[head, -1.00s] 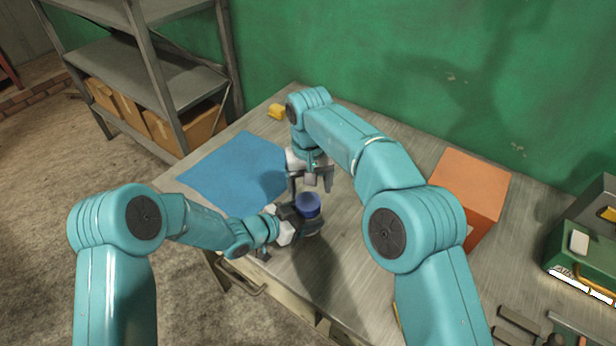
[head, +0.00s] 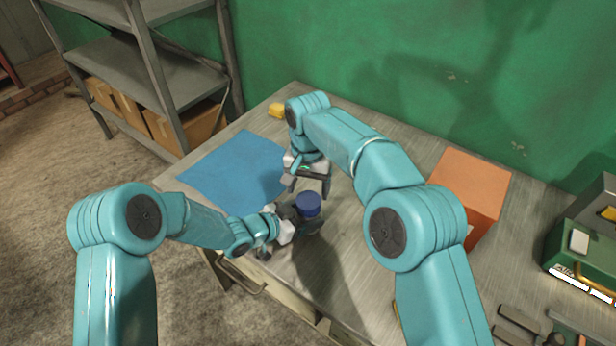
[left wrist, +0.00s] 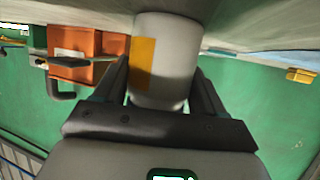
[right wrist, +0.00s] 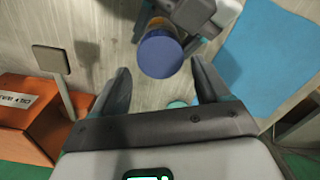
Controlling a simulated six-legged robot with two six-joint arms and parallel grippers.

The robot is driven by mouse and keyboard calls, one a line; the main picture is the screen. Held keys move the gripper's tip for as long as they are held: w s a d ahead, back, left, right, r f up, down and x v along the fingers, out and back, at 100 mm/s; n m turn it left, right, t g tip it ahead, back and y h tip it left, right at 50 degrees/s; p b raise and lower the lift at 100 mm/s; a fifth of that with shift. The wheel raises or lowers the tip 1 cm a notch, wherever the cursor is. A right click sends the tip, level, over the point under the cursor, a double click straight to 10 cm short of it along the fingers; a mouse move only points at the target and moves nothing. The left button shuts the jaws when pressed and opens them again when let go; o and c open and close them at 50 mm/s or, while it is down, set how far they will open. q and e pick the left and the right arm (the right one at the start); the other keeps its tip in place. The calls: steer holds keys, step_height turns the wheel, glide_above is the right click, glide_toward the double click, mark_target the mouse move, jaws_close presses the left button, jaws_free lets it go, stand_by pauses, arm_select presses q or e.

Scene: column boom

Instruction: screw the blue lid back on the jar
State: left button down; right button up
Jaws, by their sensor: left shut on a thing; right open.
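The jar is a pale grey cylinder with a yellow label; its body (left wrist: 168,60) stands between my left gripper's fingers (left wrist: 160,88) in the left wrist view. The left gripper (head: 295,217) is shut on it above the bench. The blue lid (head: 308,204) sits on the jar's top and faces my right wrist camera (right wrist: 160,54); I cannot tell how tightly it is seated. My right gripper (head: 307,187) is open and empty just behind and above the lid. In the right wrist view the lid lies just beyond its spread fingertips (right wrist: 160,75).
A blue mat (head: 235,172) lies on the bench at left, with a small yellow object (head: 277,111) behind it. An orange box (head: 470,192) stands at right. A grey-green toolbox (head: 590,240) and tools are at far right. A shelf (head: 180,90) stands beyond the bench.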

mark_target(308, 200)
steer(key=shift+f, duration=2.4)
steer(key=c, duration=0.9)
steer(key=shift+m, duration=0.8)
steer(key=o, duration=1.3)
steer(key=shift+c, duration=0.2)
step_height(308, 200, up, 12)
